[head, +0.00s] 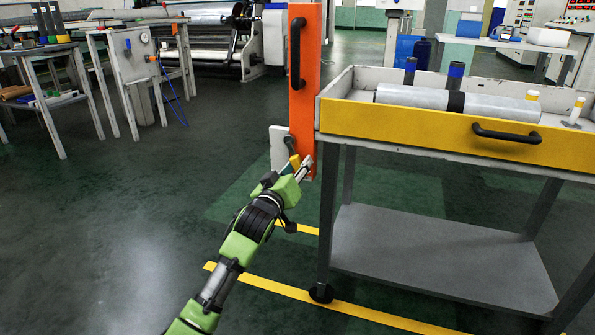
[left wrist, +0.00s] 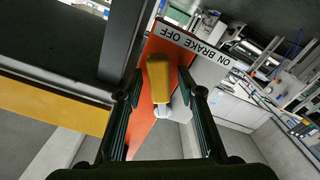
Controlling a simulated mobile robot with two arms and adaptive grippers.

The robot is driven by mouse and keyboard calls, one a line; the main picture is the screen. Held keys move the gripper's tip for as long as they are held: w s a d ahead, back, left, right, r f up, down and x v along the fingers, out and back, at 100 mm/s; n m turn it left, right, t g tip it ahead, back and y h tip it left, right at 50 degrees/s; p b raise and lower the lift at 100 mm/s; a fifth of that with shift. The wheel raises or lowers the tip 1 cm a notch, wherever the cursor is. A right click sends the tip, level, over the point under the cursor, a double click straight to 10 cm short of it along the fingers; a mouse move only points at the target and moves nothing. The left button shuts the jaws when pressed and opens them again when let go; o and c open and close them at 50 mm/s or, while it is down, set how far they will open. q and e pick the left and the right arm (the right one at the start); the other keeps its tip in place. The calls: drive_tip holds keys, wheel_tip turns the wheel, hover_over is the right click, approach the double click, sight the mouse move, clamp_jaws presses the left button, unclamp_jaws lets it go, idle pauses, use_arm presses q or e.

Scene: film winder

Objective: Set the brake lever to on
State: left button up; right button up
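The brake lever has a yellow grip (left wrist: 158,78) on a pale metal stem, mounted on an orange panel (head: 304,95). In the left wrist view, a white label (left wrist: 200,50) reads ON, BRAKE, OFF, with OFF at its upper left end and ON at its lower right end. The grip points toward the OFF end. My left gripper (left wrist: 160,76) is open, its two fingers on either side of the yellow grip, with gaps visible. In the head view my left gripper (head: 303,168) is at the panel's lower end, beside the yellow grip (head: 295,161). My right gripper is not in view.
A cart with a yellow drawer front (head: 430,125) stands right of the panel, bearing a grey roll (head: 410,97). A black vertical handle (head: 296,54) is on the panel above the lever. The floor to the left is clear up to a workbench (head: 140,75).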

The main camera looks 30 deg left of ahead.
use_arm(q)
drive_tip(key=shift+w, duration=0.2)
clamp_jaws()
